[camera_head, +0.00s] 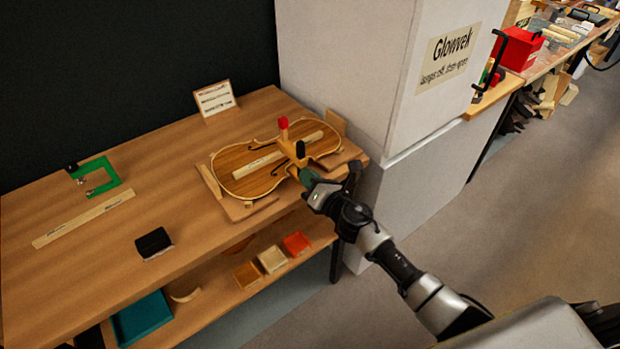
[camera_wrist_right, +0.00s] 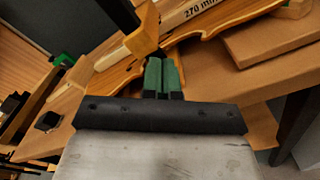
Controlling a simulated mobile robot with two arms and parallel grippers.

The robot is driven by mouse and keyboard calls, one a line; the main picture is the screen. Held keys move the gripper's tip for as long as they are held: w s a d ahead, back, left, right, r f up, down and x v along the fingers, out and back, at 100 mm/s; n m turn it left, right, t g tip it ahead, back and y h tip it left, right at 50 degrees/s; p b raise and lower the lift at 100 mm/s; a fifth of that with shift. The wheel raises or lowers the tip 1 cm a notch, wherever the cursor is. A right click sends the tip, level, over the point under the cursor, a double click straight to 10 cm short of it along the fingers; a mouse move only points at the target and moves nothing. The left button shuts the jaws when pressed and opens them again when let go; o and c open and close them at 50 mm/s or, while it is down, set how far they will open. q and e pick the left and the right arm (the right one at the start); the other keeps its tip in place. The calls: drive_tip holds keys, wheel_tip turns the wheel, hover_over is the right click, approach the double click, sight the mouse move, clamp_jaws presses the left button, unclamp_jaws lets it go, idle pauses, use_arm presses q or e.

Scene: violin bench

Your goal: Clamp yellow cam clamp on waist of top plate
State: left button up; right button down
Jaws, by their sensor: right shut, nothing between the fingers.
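The violin-shaped top plate (camera_head: 245,179) lies on a wooden board on the bench; its near edge also shows in the right wrist view (camera_wrist_right: 228,22). The yellow cam clamp (camera_head: 291,148) sits at the plate's near waist, with a black end (camera_head: 300,149) standing up. In the right wrist view its yellow bar (camera_wrist_right: 143,34) reaches over the plate's edge. Whether its jaws press on the plate cannot be told. My right gripper (camera_wrist_right: 163,72), with green fingertips, is shut and empty just in front of the clamp. Contact is unclear. My left gripper is not in view.
A red-tipped piece (camera_head: 283,125) stands at the plate's far waist. A marked wooden strip (camera_head: 256,164) lies along the plate. A green clamp frame (camera_head: 110,180), a long ruler (camera_head: 83,219) and a black block (camera_head: 153,243) lie left. A white cabinet (camera_head: 345,60) stands close behind right.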

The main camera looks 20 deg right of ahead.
drive_tip(key=shift+s, duration=0.15)
drive_tip(key=b+v, duration=0.1)
drive_tip(key=v, duration=1.2)
idle(0.3)
drive_tip(key=shift+s, duration=0.1)
drive_tip(key=shift+w+a+m+p, duration=0.15)
drive_tip(key=shift+w+a+m, duration=0.55)
drive_tip(key=shift+w+m, duration=1.05)
drive_tip(key=shift+w+a+m+p, duration=0.15)
drive_tip(key=shift+w+a+m, duration=0.55)
drive_tip(key=shift+w+m, duration=1.05)
drive_tip(key=shift+w+a+m+p, duration=0.15)
drive_tip(key=shift+w+a+m, duration=0.7)
drive_tip(key=shift+w, duration=1.55)
drive_tip(key=shift+w, duration=0.55)
